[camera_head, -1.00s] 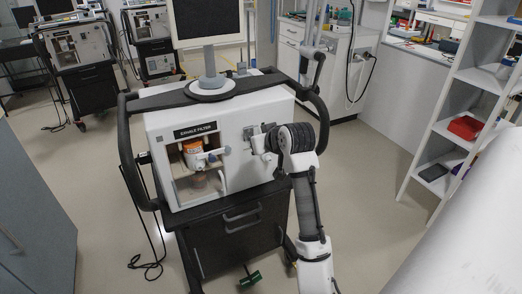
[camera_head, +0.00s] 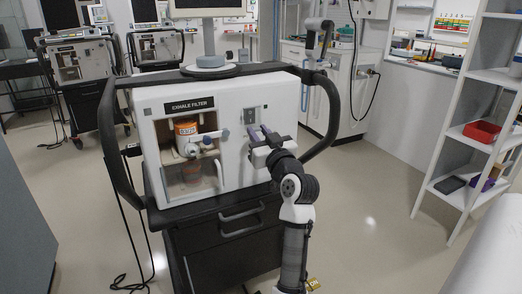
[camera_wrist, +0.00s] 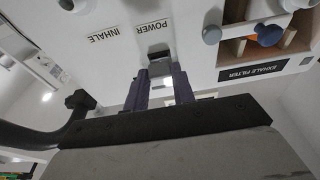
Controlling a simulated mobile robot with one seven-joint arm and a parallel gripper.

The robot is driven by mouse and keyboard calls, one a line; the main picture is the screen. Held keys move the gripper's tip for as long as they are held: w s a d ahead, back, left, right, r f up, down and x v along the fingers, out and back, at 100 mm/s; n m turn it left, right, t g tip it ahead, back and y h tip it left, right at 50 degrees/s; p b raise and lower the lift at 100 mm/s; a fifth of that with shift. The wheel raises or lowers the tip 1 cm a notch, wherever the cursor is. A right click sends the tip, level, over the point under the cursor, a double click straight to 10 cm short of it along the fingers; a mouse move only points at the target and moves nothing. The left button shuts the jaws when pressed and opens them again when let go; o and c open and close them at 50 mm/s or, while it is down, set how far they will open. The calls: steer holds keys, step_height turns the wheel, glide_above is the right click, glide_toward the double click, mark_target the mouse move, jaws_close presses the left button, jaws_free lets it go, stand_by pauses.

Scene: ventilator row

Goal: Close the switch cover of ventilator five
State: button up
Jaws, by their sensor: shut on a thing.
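The ventilator in front of me (camera_head: 232,100) is a white box on a black cart. A small grey switch plate (camera_head: 251,115) sits on its front panel, right of the exhale filter window. In the wrist view, the grey switch cover (camera_wrist: 159,62) is beneath the upside-down POWER label, at the fingertips. My gripper (camera_head: 264,133) is at the panel just below the plate, its purple fingers pointing at it. The cover's exact angle is hard to tell.
The exhale filter with its orange canister (camera_head: 187,130) and a blue-grey knob (camera_head: 224,133) are left of my gripper. Black side handles (camera_head: 330,110) flank the ventilator. A white shelf (camera_head: 480,125) stands at the right. Other ventilators (camera_head: 78,62) stand at the back left.

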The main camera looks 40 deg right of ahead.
steer(key=shift+w+d+f+t+b, duration=0.1)
steer(key=shift+w+f+t+b, duration=0.2)
steer(key=shift+b, duration=0.45)
steer(key=shift+w+t+b, duration=0.1)
steer(key=shift+t+b, duration=0.3)
steer(key=shift+b, duration=0.3)
steer(key=shift+r, duration=0.15)
steer(key=o, duration=1)
steer(key=shift+f, duration=0.2)
